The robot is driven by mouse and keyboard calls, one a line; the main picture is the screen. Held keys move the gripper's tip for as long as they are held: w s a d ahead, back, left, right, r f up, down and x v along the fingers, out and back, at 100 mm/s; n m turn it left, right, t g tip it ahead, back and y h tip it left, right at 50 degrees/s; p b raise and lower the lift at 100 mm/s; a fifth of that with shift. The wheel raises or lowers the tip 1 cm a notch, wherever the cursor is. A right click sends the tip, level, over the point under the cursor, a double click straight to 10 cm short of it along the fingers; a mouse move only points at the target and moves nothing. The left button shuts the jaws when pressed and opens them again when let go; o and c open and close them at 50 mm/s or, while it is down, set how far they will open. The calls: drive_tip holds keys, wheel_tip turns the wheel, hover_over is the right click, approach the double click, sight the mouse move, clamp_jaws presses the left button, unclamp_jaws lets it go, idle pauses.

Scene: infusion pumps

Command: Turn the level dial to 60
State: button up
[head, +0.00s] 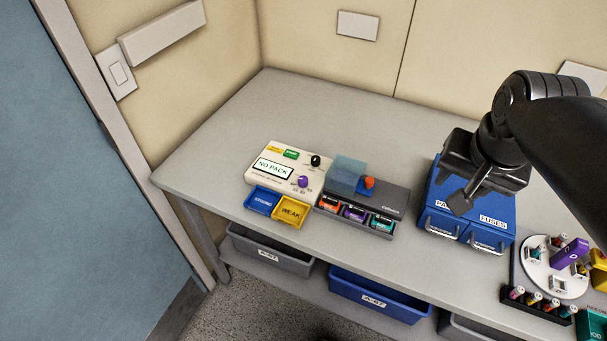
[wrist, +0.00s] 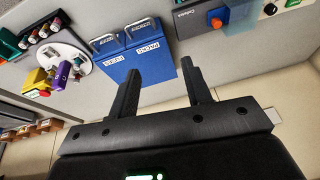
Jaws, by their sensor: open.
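A cream device (head: 262,182) with a "NO PACK" display sits on the bench, left of centre in the head view. It carries a black knob (head: 315,160) and a purple knob (head: 303,182); their markings are too small to read, so I cannot tell which is the level dial or its setting. In the wrist view a black knob (wrist: 270,9) shows at the top right edge. My gripper (head: 462,200) is over the blue drawer box, well right of the device. Its two fingers are apart and empty in the wrist view (wrist: 161,75).
A grey unit (head: 397,198) with an orange knob (head: 369,182) and coloured packs stands between the device and the blue drawer box (head: 440,205). Blue (head: 262,201) and yellow (head: 291,211) trays lie before the device. A white turntable (head: 540,277) is at right. The bench behind is clear.

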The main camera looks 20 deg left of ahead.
drive_tip(key=w+a+f+g, duration=0.1)
drive_tip(key=w+a, duration=0.3)
drive_tip(key=a, duration=0.4)
drive_tip(key=w+a+f+g, duration=0.1)
drive_tip(key=w+a+f, duration=0.15)
drive_tip(key=a, duration=0.45)
drive_tip(key=m+g, duration=0.2)
hover_over(303, 178)
wheel_tip(303, 178, down, 7)
drive_tip(key=shift+h, duration=0.3)
wheel_tip(303, 178, down, 11)
drive_tip(key=shift+r, duration=0.2)
clamp_jaws()
